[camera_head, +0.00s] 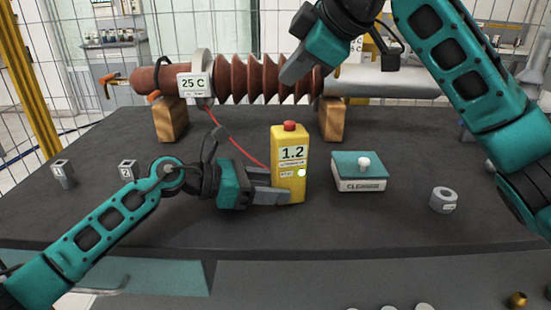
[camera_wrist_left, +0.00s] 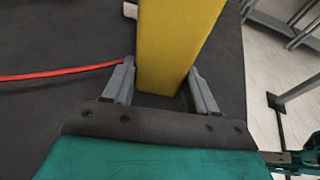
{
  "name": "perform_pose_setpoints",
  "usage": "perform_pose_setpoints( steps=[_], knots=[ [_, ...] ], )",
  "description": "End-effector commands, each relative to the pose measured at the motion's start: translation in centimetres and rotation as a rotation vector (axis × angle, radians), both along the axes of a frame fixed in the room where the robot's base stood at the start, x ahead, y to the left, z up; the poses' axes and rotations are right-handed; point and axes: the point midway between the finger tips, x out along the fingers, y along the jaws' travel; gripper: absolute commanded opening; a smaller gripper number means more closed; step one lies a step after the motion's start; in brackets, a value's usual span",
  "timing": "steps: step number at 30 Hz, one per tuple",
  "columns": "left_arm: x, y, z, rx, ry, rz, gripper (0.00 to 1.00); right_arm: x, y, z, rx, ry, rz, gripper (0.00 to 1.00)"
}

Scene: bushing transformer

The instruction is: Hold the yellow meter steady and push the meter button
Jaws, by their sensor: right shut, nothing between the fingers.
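The yellow meter (camera_head: 291,187) stands upright on the dark table, with a display reading 1.2 and a red button (camera_head: 289,126) on top. A small bright light glows on its front. My left gripper (camera_head: 277,188) is shut on the meter's lower part. In the left wrist view, its fingers (camera_wrist_left: 161,85) lie on either side of the yellow body (camera_wrist_left: 175,45), tips against it. My right gripper (camera_head: 290,73) is shut and empty, above the meter and apart from the button, in front of the brown bushing in the picture.
The ribbed bushing (camera_head: 255,80) rests on wooden blocks (camera_head: 170,120) behind the meter, with a 25 C display (camera_head: 193,85). A red cable (camera_head: 235,143) runs toward the meter. A teal-topped box (camera_head: 358,180) and grey ring (camera_head: 443,200) stand right; small metal blocks (camera_head: 63,173) stand left.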

Motion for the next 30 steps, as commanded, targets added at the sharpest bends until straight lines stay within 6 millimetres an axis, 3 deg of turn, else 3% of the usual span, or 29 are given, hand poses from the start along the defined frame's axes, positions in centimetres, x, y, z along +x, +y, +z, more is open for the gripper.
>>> perform_pose_setpoints(
  steps=[9,19,23,30],
  knots=[
    [0.0,0.0,0.1,-0.001,0.000,0.000,0.87,0.0,0.0,0.0,0.000,0.000,0.000,0.00],
    [-0.1,0.5,0.2,0.000,0.000,0.001,0.87,0.0,0.0,0.0,-0.001,0.000,-0.001,0.00],
    [-0.6,2.2,0.7,0.002,-0.003,0.003,0.87,0.0,0.0,0.0,-0.001,0.000,-0.001,0.00],
    [-2.1,7.0,2.2,0.002,-0.001,0.003,0.87,0.0,0.0,0.0,-0.001,0.000,-0.001,0.00]
  ],
)
